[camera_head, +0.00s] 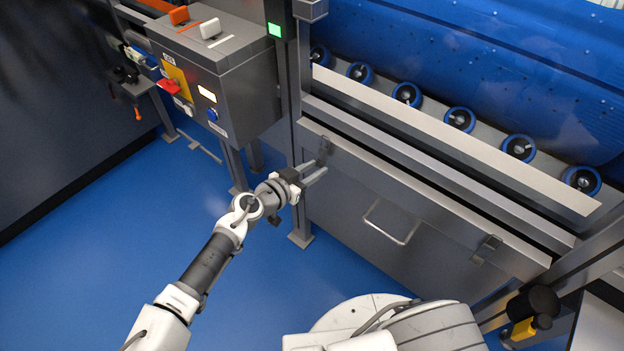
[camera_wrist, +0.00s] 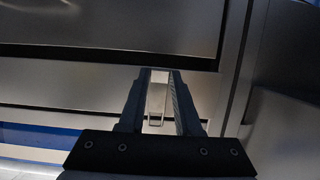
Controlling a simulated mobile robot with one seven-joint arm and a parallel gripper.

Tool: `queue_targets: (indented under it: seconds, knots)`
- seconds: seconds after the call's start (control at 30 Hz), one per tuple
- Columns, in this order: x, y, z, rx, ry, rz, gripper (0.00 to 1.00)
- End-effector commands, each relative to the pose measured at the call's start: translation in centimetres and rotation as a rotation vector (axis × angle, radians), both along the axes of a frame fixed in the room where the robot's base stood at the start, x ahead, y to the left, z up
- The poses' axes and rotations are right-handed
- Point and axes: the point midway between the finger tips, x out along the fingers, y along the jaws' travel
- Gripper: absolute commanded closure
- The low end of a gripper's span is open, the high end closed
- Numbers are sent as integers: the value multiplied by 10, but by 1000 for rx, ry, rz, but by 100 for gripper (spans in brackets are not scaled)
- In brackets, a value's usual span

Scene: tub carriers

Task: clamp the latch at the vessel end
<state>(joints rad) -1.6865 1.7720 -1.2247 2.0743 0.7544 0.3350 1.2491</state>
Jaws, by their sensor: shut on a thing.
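My gripper (camera_head: 312,172) is at the left end of the grey steel trough front, just below the left latch (camera_head: 325,147), a small dark metal fitting on the lid edge. In the wrist view my gripper (camera_wrist: 160,76) has its two dark fingers closed around a narrow pale metal piece, which looks like the latch's lever (camera_wrist: 157,98). The fingers and the dark lid edge hide its upper part. I cannot tell whether the latch is fastened. A second latch (camera_head: 488,246) is at the right end of the same lid edge.
A handle (camera_head: 391,222) sits on the panel between the latches. A control box (camera_head: 225,75) with levers and lit buttons stands left of the trough. Blue rollers (camera_head: 459,119) line up behind the lid, under a large blue drum (camera_head: 480,60). Blue floor (camera_head: 110,240) is open at left.

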Motion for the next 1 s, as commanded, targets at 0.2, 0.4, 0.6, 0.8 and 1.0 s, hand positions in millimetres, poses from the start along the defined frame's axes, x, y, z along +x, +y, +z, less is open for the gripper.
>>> queue_targets:
  seconds: [0.2,0.4,0.6,0.8,1.0]
  knots:
    - [2,0,-6,-34,-36,4,100]
    - [3,-1,-4,-48,-48,3,100]
    - [3,-2,-3,-50,-50,3,100]
    - [3,-2,-4,-50,-50,3,100]
    - [3,-2,-3,-50,-50,1,38]
